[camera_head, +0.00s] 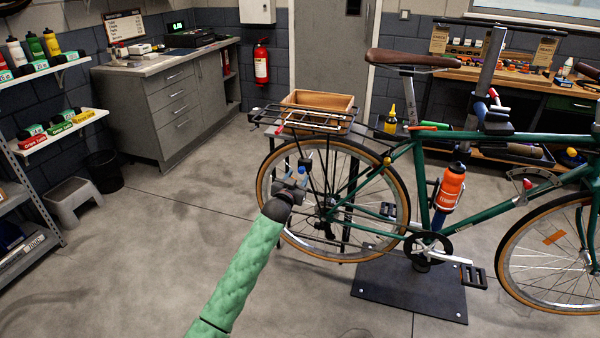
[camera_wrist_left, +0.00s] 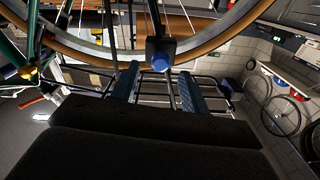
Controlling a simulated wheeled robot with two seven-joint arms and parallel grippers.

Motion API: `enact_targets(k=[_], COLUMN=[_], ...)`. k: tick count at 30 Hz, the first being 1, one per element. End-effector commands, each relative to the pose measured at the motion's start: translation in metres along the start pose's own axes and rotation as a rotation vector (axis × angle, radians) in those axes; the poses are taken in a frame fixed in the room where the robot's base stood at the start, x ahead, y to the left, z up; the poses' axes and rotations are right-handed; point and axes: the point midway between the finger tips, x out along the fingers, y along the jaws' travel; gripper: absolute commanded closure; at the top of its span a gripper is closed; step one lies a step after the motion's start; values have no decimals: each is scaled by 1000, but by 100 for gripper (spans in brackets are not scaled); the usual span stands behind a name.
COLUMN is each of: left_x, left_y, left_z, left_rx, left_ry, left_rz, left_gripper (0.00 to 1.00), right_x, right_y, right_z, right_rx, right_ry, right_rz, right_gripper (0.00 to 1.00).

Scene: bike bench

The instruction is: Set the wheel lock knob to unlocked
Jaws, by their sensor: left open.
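A blue round knob (camera_wrist_left: 160,62) on a dark block shows at the rear wheel's rim in the left wrist view. I take it for the wheel lock knob, but its setting cannot be read. My left gripper (camera_wrist_left: 158,88) is open, with its two blue fingers pointing toward the knob, one to each side of its line. Nothing shows between the fingers. In the head view, the left gripper (camera_head: 303,172) is beside the rear wheel (camera_head: 400,205), where it hides part of the spokes. Whether the fingers touch the knob cannot be told. My right gripper is out of view.
The green bicycle (camera_head: 417,165) is held on a stand with a dark base plate (camera_head: 410,290). A rear rack (camera_head: 300,120) and a wooden box (camera_head: 318,99) are above and behind the gripper. A grey step stool (camera_head: 72,198) stands left. The floor at front left is clear.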

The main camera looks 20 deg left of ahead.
Motion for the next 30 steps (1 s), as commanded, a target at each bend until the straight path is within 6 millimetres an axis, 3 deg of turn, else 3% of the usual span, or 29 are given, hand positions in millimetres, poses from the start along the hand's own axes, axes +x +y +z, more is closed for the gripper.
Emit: enact_targets(k=[9,20,27,30], left_x=[33,37,37,37], left_y=[0,0,0,0], left_z=[0,0,0,0], left_rx=[1,1,1,1], left_ry=[-1,-1,-1,-1], left_rz=[0,0,0,0], left_gripper=[55,55,100,100], right_x=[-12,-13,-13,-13], right_y=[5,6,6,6], right_z=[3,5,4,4], right_rx=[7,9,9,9], right_ry=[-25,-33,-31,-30], right_rz=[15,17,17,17], right_gripper=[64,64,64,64])
